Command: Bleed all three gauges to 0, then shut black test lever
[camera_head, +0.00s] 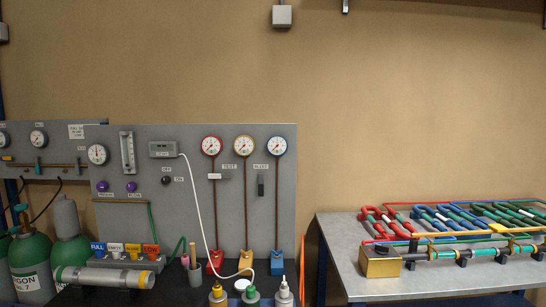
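Three round gauges hang on the grey panel: a red-rimmed gauge (211,146), a yellow-rimmed gauge (244,146) and a blue-rimmed gauge (277,146). Their needles are too small to read surely. A tube runs down from each to a red block (215,262), a yellow block (246,262) and a blue block (277,262). A black lever (261,187) stands upright between the yellow and blue lines, under a small label. A pale lever (214,176) lies level across the red line, near a label reading TEST. Neither of my grippers shows.
A dark bench holds bottles (250,295), a grey cylinder (105,277) and a cup (195,275). A white hose (198,210) hangs before the panel. Green gas cylinders (30,265) stand left. A metal table (345,240) with coloured coils (450,218) stands right.

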